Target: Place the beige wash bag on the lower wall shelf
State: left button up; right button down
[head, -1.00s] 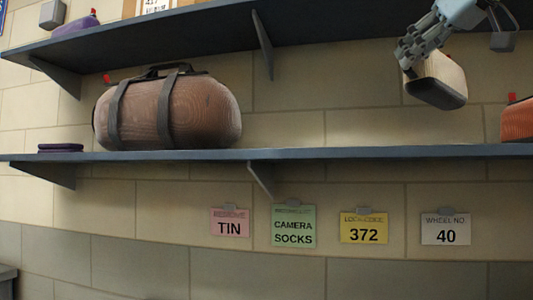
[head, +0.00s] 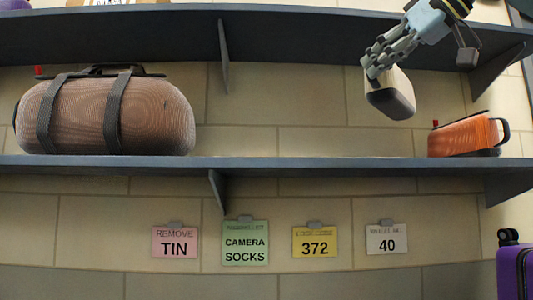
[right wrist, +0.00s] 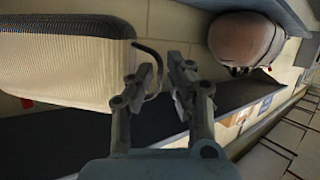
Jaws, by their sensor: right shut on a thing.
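The beige wash bag (head: 396,94) has a dark base and hangs tilted below my right gripper (head: 374,66). That gripper is shut on its thin dark handle, which shows between the fingers (right wrist: 160,78) in the right wrist view, with the bag body (right wrist: 62,66) to their left. In the head view, the bag appears above the lower wall shelf (head: 320,168), apart from it, with a gap between. My left gripper is out of view.
A brown duffel bag (head: 150,115) stands at the left of the lower shelf, and an orange bag (head: 465,137) at its right. The shelf between them is bare. The upper shelf (head: 300,40) and its brackets are close to my right gripper. A purple case (head: 512,272) is at lower right.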

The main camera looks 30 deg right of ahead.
jog(key=w+a+f+p, duration=0.1)
jog(key=w+a+f, duration=0.1)
jog(key=w+f, duration=0.1)
jog(key=w+a+f+p, duration=0.2)
jog(key=w+f, duration=0.1)
jog(key=f, duration=0.1)
jog(key=w+a+f+p, duration=0.2)
jog(key=w+f, duration=0.2)
jog(key=shift+a, duration=0.15)
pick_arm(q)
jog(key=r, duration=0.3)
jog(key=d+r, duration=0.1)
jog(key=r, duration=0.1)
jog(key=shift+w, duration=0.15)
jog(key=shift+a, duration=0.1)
pick_arm(e)
jog(key=shift+a+r, duration=0.1)
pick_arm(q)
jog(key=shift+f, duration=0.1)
pick_arm(e)
jog(key=c, duration=1.7)
grip_release()
jog(key=shift+f, duration=0.25)
jog(key=o, duration=0.4)
jog(key=shift+o, duration=0.2)
